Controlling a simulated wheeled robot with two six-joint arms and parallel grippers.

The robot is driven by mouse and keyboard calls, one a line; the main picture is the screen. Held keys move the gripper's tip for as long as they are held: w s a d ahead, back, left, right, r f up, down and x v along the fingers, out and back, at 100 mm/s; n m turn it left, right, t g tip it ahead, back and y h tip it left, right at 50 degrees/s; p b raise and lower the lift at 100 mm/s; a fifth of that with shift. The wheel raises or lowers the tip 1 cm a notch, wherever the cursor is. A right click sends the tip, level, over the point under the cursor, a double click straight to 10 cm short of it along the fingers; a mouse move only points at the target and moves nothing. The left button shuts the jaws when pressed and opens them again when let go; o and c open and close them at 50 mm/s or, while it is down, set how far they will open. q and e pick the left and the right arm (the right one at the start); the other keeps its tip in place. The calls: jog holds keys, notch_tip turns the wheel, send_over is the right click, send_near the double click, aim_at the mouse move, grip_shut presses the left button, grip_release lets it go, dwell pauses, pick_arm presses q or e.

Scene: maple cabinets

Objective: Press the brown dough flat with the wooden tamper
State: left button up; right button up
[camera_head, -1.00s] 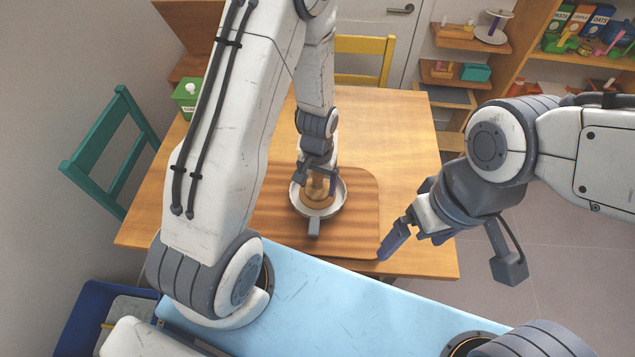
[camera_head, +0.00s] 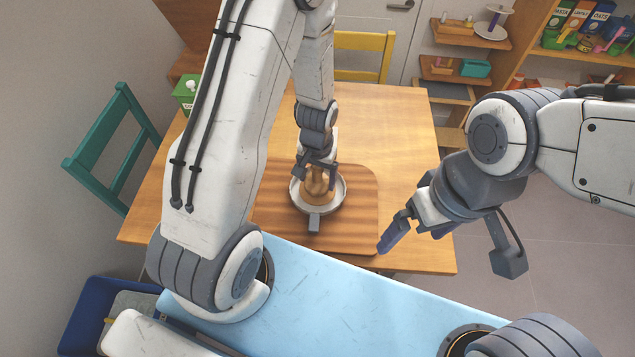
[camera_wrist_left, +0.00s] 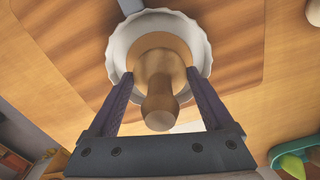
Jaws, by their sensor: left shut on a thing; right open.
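The wooden tamper (camera_head: 317,184) stands about upright in a white dish with a fluted rim (camera_head: 341,198). My left gripper (camera_head: 316,177) is shut on the tamper from above. In the left wrist view, the gripper's fingers (camera_wrist_left: 160,98) are on both sides of the tamper's neck, with its rounded knob (camera_wrist_left: 160,113) towards the camera. The tamper's wide base lies inside the dish's rim (camera_wrist_left: 203,50). The brown dough cannot be made out; tamper and dish wall hide what lies below. My right gripper (camera_head: 402,226) is open and empty, right of the board.
The dish stands on a striped wooden board (camera_head: 357,225) on the wooden table (camera_head: 400,125). A teal chair (camera_head: 105,145) is at the left and a yellow chair (camera_head: 362,42) behind. A green box (camera_head: 186,92) sits at the back left. The table's back right is clear.

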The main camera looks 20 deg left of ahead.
pick_arm(q)
jog(key=shift+s+a, duration=0.15)
jog(key=shift+a, duration=0.4)
jog(key=shift+s+a, duration=0.15)
jog(key=shift+a, duration=0.35)
jog(key=shift+f+b, duration=0.5)
jog(key=shift+f, duration=0.35)
dwell(0.8)
jog(key=shift+r, duration=0.15)
jog(key=shift+r+p, duration=0.55)
jog(key=shift+p, duration=0.05)
jog(key=shift+d, duration=0.15)
jog(key=shift+w+d, duration=0.2)
jog(key=shift+d, duration=0.45)
jog(key=shift+w+d, duration=0.2)
jog(key=shift+d, duration=0.5)
jog(key=shift+w+d, duration=0.2)
jog(key=shift+d, duration=0.45)
jog(key=shift+f, duration=0.1)
